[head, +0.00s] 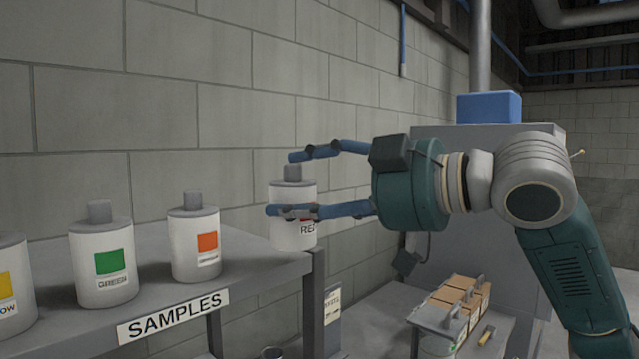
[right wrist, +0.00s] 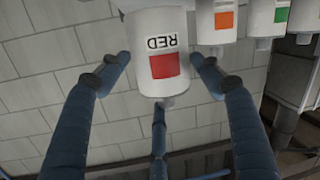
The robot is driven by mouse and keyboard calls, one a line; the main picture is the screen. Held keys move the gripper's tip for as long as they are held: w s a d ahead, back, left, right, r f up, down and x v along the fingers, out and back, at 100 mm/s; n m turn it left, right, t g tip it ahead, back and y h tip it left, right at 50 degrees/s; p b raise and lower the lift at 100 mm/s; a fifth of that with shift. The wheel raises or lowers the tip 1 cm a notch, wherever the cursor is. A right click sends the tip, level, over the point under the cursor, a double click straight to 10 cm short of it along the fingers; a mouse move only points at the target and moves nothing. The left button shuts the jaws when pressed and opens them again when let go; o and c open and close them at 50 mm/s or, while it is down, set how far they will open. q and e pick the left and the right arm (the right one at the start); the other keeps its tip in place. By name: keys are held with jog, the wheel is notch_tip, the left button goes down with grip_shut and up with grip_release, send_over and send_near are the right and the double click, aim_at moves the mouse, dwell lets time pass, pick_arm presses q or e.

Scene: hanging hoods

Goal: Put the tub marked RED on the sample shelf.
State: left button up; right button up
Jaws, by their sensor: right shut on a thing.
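The white tub marked RED (head: 292,198), with a grey cap and a red square, is upright at the right end of the sample shelf (head: 240,268). My right gripper (head: 281,184) comes from the right and is shut on this tub, one finger by the cap and one across the front, partly hiding the label. In the right wrist view the tub (right wrist: 146,35) appears upside down between the blue fingers, its red square clear. Its base is at the shelf's end; I cannot tell whether it rests on the top or hangs just above. My left gripper is out of view.
An orange-marked tub (head: 195,240), a green-marked tub (head: 102,260) and a yellow-marked tub (head: 10,285) stand in a row to the left. A block wall is behind. A low bench with several boxes (head: 460,295) is at lower right.

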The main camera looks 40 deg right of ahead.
jog(key=p+x, duration=0.1)
jog(key=x, duration=0.1)
jog(key=p+x, duration=0.1)
jog(key=x, duration=0.2)
jog(key=d+p+x, duration=0.1)
jog(key=p+x, duration=0.1)
jog(key=shift+w+f, duration=0.4)
jog(key=shift+w, duration=0.05)
jog(key=shift+w+f, duration=0.3)
jog(key=shift+f, duration=0.1)
jog(key=shift+f+b, duration=0.3)
jog(key=shift+b, duration=0.1)
jog(key=o, duration=1)
jog(key=shift+s, duration=0.1)
jog(key=v, duration=1.2)
